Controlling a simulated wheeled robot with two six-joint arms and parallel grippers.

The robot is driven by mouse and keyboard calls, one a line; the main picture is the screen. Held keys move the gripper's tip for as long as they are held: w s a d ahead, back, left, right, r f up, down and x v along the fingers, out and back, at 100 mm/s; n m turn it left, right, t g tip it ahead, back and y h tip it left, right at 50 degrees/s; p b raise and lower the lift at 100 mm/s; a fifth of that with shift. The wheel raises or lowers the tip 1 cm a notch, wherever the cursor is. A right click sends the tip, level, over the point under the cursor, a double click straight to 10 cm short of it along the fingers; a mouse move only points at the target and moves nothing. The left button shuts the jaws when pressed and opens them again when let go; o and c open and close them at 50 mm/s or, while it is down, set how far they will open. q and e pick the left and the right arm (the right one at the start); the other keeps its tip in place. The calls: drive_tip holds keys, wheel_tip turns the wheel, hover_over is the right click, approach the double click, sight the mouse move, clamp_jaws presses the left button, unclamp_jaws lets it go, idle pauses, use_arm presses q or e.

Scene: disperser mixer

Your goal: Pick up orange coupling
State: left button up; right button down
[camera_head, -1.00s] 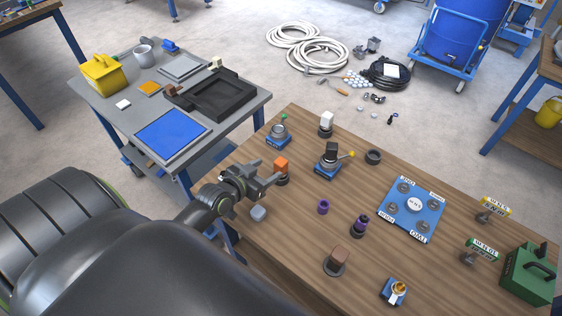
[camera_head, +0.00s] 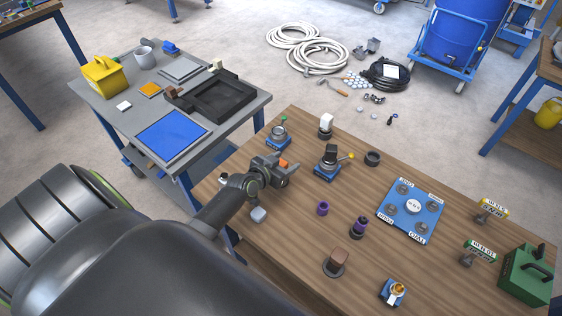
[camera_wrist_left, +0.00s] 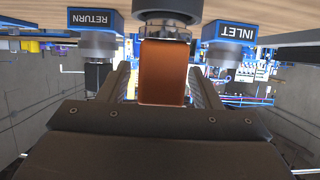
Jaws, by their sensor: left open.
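The orange coupling (camera_head: 284,163) stands near the left edge of the wooden table, mostly hidden by my left gripper (camera_head: 283,169) in the head view. In the left wrist view the orange coupling (camera_wrist_left: 163,72) appears as an orange-brown block joined to a dark round base, between the two open fingers. A narrow gap shows beside it; I cannot tell whether either finger touches it. My right gripper is not in view.
Blue-based fittings (camera_head: 278,137) and (camera_head: 328,164) stand close behind and to the right. A grey block (camera_head: 258,214) and a purple ring (camera_head: 323,208) lie nearer. In the wrist view, RETURN (camera_wrist_left: 95,20) and INLET (camera_wrist_left: 229,31) labels flank the coupling.

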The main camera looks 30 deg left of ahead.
use_arm(q)
drive_tip(key=c, duration=1.2)
drive_tip(key=shift+r, duration=0.15)
